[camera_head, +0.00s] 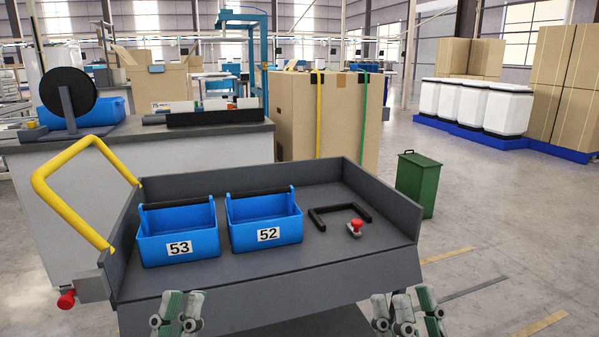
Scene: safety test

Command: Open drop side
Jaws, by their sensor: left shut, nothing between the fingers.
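A grey cart (330,250) stands in front of me. Its left, back and right walls (245,180) rise above the bed. No raised wall shows along the near edge. A dark grey panel (300,292) slopes down from that edge; I cannot tell whether it is a lowered side or the cart's body. A red knob (357,225) with a small metal base sits on the bed at the right. My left gripper (179,303) is shut and empty below the near left edge. My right gripper (410,300) is open and empty below the near right corner.
Blue bins 53 (180,249) and 52 (268,236) stand on the bed beside a black U-shaped bar (338,208). The cart has a yellow handle (72,205) and a red knob (66,300) at left. A green bin (417,185) stands behind right.

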